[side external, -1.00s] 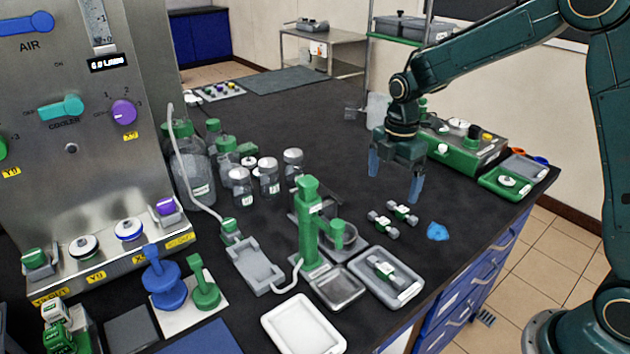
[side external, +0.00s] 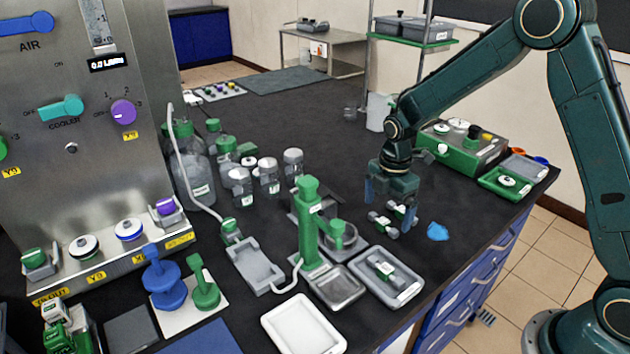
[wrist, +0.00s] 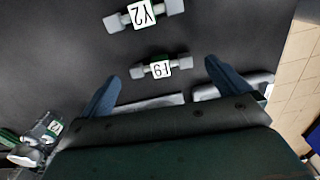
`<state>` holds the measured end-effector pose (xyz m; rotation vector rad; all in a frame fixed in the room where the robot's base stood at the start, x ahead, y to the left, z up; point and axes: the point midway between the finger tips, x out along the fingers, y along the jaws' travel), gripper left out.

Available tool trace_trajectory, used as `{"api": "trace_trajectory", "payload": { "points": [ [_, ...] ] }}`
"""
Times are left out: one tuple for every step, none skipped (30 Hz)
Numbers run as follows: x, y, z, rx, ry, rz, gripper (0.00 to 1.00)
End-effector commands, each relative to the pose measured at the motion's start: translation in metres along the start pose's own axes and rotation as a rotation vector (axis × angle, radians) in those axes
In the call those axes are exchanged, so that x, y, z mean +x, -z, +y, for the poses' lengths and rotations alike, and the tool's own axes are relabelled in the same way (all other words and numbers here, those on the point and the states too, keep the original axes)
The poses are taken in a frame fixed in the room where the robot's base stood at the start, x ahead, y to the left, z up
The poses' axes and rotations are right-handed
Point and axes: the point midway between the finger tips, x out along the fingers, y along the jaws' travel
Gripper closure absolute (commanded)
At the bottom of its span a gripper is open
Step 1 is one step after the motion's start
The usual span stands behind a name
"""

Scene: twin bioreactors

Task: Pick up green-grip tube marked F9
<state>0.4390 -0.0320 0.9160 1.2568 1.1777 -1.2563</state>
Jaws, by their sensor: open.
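The tube marked F9 (wrist: 159,67) lies on the dark bench in the wrist view, grey-ended with a white label. It appears to be the nearer-left of two green-gripped tubes in the side view (side external: 382,223). My gripper (side external: 390,210) is open and empty, low over the tubes. In the wrist view its blue fingers (wrist: 162,72) stand to either side of F9's ends, apart from it. Height above the bench is hard to judge.
A grey tray (side external: 412,293) holding another green-gripped tube lies close to the front-left of the pair. A green stand (side external: 308,225) rises left of it. A blue scrap (side external: 437,232) lies to the right, near the bench edge. Bottles (side external: 240,188) stand farther left.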

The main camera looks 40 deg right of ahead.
Motion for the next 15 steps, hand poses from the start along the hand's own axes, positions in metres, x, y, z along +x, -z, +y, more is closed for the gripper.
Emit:
{"api": "trace_trajectory", "payload": {
  "points": [
    [0.007, 0.001, -0.001, 0.0, 0.005, 0.0, 0.0],
    [0.011, 0.001, -0.001, 0.0, 0.004, 0.0, 0.0],
    [0.015, 0.001, -0.001, 0.0, 0.004, 0.0, 0.0],
    [0.019, 0.001, -0.001, 0.0, 0.004, 0.0, 0.0],
    [0.022, 0.001, -0.001, 0.0, 0.004, 0.0, 0.0],
    [0.025, 0.001, 0.0, 0.0, 0.003, 0.0, 0.0],
    [0.027, 0.001, 0.0, 0.0, 0.002, 0.0, 0.0],
    [0.029, 0.001, 0.0, 0.0, 0.002, 0.0, 0.0],
    [0.031, 0.001, 0.0, 0.0, 0.002, 0.0, 0.0],
    [0.032, 0.001, 0.0, 0.0, 0.002, 0.0, 0.0],
    [0.032, 0.001, 0.0, 0.0, 0.002, 0.0, 0.0],
    [0.032, 0.001, 0.0, 0.0, 0.001, 0.0, 0.0],
    [0.032, 0.001, 0.0, 0.0, 0.001, 0.0, 0.0],
    [0.032, 0.001, 0.0, 0.0, 0.001, 0.0, 0.0],
    [0.032, 0.001, 0.0, 0.0, 0.001, 0.0, 0.0]
  ]
}}
